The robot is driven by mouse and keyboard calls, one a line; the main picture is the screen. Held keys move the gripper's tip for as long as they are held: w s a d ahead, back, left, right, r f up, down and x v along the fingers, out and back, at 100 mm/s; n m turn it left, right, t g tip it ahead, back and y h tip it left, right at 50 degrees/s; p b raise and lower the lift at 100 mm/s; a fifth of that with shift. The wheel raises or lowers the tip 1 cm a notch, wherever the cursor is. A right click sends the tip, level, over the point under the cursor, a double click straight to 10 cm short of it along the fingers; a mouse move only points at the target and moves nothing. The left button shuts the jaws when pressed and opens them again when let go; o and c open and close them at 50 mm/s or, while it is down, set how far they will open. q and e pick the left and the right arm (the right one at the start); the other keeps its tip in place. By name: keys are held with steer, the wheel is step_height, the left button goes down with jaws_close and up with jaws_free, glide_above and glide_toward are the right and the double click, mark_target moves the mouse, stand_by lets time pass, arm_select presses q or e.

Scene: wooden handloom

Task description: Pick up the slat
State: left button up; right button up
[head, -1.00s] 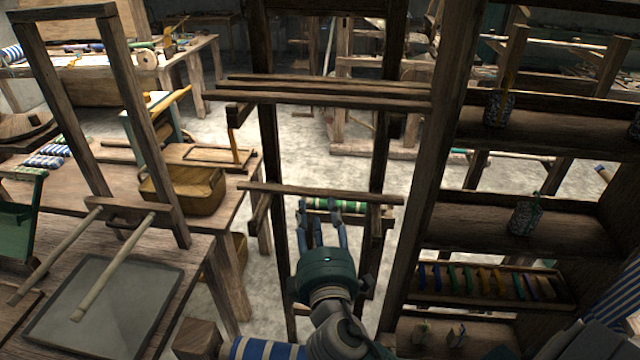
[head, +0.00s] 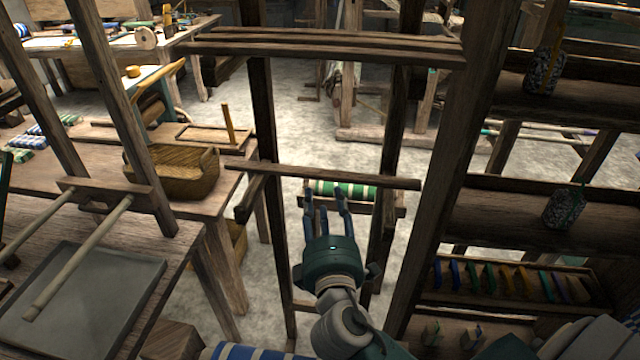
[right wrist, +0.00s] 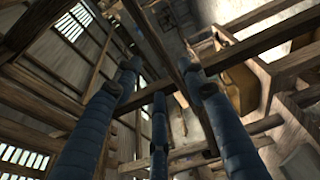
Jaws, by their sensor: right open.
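A single long wooden slat (head: 280,173) lies level across the upright wooden frame in the middle of the head view. My right gripper (head: 325,192) is open, with its blue fingers spread just below and in front of the slat. No slat is between the fingers in the head view. In the right wrist view the open gripper (right wrist: 160,85) shows its blue fingers, and a dark wooden bar (right wrist: 150,93) crosses near their tips. I cannot tell whether they touch it. My left gripper is not in view.
Several more slats (head: 320,45) rest higher on the frame. A green-and-white striped roll (head: 360,192) is behind my fingers. A shelf unit (head: 520,215) stands close on the right. A table with a basket (head: 172,176) is on the left.

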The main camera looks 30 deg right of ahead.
mark_target(320, 177)
steer(key=p+x, duration=0.1)
steer(key=x, duration=0.4)
steer(key=shift+w+d+f+p, duration=0.1)
steer(key=shift+w+p, duration=0.05)
steer(key=shift+p, duration=0.2)
steer(key=p+x, duration=0.1)
steer(key=x, duration=0.1)
steer(key=p+x, duration=0.1)
steer(key=x, duration=0.1)
steer(key=shift+w+d+r, duration=0.15)
steer(key=shift+w+r, duration=0.1)
steer(key=shift+w, duration=0.1)
steer(key=shift+w+d+f, duration=0.15)
steer(key=shift+w, duration=0.25)
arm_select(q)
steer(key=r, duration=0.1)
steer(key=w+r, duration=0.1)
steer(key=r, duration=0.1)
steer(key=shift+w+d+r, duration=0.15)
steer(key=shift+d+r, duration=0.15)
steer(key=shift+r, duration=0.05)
arm_select(e)
steer(key=shift+s, duration=0.1)
steer(key=shift+c, duration=0.3)
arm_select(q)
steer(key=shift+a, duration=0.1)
arm_select(e)
jaws_close()
